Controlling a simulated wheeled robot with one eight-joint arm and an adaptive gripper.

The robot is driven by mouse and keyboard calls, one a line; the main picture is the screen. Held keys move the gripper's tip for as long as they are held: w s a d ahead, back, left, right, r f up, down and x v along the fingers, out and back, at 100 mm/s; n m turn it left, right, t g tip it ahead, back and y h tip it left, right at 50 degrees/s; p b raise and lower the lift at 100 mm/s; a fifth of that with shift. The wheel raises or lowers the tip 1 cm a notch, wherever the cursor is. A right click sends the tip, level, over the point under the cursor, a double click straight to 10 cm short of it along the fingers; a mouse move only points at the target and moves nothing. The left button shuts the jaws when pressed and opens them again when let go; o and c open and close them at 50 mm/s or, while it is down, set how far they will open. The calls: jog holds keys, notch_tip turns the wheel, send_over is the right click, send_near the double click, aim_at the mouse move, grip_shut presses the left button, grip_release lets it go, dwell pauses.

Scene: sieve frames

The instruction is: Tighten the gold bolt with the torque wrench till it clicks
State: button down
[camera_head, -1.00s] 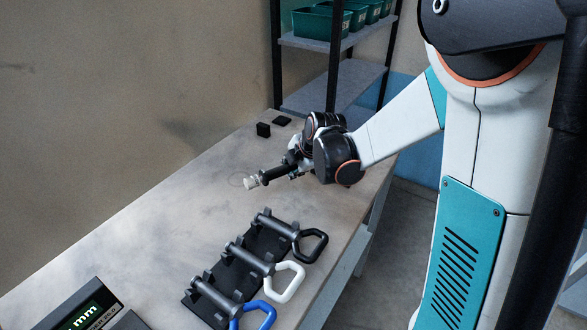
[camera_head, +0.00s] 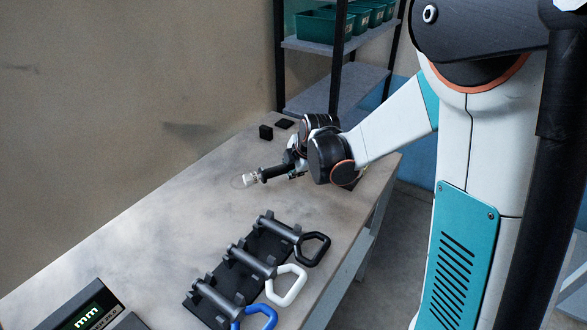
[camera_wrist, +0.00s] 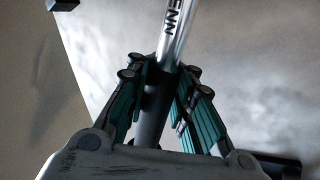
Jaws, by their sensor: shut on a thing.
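My gripper (camera_head: 288,167) is above the far half of the workbench, shut on a tool with a black grip (camera_head: 273,172) and a pale tip (camera_head: 250,180) that points left. In the wrist view my gripper's teal-padded fingers (camera_wrist: 160,78) close around the dark grip. A silver shaft (camera_wrist: 180,28) with the black letters "ENN" runs up out of that view; this fits the torque wrench. Its far end is cut off there. I cannot tell whether the tip touches anything. I cannot make out a gold bolt in either view.
A black rack (camera_head: 204,308) on the bench (camera_head: 150,235) holds three grey tools with black (camera_head: 314,250), white (camera_head: 288,286) and blue (camera_head: 262,318) loop handles. A display (camera_head: 85,312) reads "mm". A small black block (camera_head: 265,132) stands at the back. The bench's left middle is clear.

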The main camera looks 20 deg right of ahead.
jog(key=shift+w+m+h, duration=0.3)
jog(key=shift+w+m, duration=0.1)
jog(key=shift+w, duration=0.2)
dwell(0.3)
jog(key=shift+s, duration=0.25)
jog(key=shift+s+n, duration=0.25)
jog(key=shift+n, duration=0.15)
jog(key=shift+r, duration=0.15)
jog(key=shift+r+p, duration=1.8)
jog(key=shift+r, duration=0.6)
